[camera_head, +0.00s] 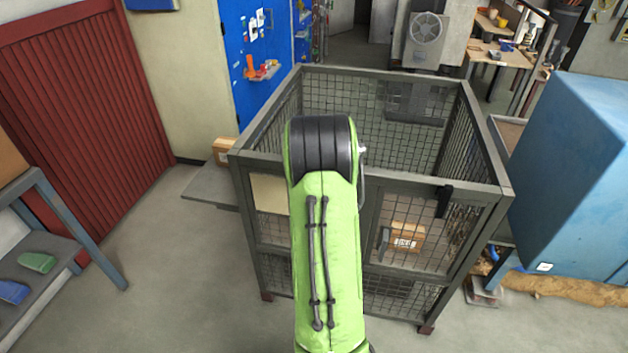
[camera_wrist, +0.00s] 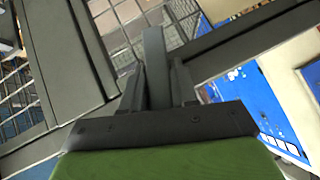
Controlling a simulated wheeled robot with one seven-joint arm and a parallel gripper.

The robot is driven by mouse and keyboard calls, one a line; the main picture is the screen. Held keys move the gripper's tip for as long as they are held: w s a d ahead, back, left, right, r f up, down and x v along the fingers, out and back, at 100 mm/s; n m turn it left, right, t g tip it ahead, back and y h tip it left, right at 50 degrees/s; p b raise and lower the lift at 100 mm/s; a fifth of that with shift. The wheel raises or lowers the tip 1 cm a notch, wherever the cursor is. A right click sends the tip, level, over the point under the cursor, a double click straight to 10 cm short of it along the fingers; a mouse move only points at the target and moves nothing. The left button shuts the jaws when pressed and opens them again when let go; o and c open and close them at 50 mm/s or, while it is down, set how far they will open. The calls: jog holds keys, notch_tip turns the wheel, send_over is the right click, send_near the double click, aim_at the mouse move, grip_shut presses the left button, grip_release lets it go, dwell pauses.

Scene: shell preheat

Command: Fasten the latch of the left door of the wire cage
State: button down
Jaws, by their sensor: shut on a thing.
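The wire cage (camera_head: 490,135) is a dark grey frame with mesh sides and an open top. Its left door (camera_head: 273,229) is mostly hidden behind my green arm, and its latch cannot be made out in the head view. In the wrist view, my gripper (camera_wrist: 158,85) is shut on a flat dark grey bar, which looks like the latch (camera_wrist: 154,50). The bar stands out between the two fingers, in front of the cage's grey rails. Whether it is fastened cannot be told. My gripper is hidden behind the arm in the head view.
The cage's right side has a black latch (camera_head: 445,201) and a door handle (camera_head: 384,243). A cardboard box (camera_head: 406,237) shows behind the mesh. A blue cabinet (camera_head: 570,180) stands close at right, a grey shelf (camera_head: 50,200) at left.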

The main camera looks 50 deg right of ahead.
jog(key=shift+f+n+g+h, duration=0.15)
jog(key=shift+n+g+h, duration=0.5)
jog(key=shift+g, duration=0.65)
jog(key=shift+n, duration=0.25)
jog(key=c, duration=1)
grip_release()
jog(key=shift+o, duration=0.2)
jog(key=p+v, duration=0.1)
jog(key=v, duration=1.5)
jog(key=shift+w+d, duration=0.1)
jog(key=shift+d, duration=0.05)
